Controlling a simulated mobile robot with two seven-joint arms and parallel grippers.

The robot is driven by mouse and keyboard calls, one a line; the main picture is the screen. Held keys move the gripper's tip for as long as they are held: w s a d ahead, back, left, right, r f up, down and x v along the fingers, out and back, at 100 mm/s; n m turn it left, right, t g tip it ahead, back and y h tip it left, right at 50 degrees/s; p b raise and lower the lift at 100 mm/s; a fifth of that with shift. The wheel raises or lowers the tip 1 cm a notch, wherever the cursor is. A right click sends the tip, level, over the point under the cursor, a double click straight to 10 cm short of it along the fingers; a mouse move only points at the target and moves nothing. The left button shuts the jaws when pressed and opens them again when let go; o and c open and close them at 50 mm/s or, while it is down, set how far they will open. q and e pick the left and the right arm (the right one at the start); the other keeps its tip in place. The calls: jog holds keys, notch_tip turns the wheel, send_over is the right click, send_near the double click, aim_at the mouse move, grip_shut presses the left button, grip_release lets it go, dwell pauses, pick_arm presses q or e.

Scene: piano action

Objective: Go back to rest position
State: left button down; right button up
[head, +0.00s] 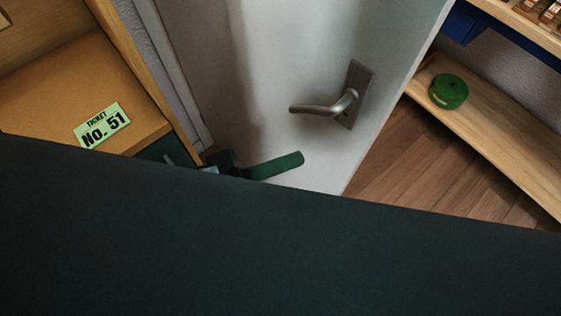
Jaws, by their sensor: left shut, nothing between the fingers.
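My left gripper (296,160) shows just above the dark shape, in front of the lower part of the white door (205,50). Its green fingers are shut and hold nothing. They point to the right, below the metal door handle (325,107) and apart from it. Most of the left arm is hidden. My right gripper is not in view.
A large dark shape close to the camera fills the lower half and hides what lies behind it. A green ticket (103,124) lies on a wooden surface at left. A green round object (448,91) sits on the wooden shelf (500,150) at right. Wooden floor (400,165) shows between door and shelf.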

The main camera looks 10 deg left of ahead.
pick_arm(q)
jog(key=shift+s, duration=0.35)
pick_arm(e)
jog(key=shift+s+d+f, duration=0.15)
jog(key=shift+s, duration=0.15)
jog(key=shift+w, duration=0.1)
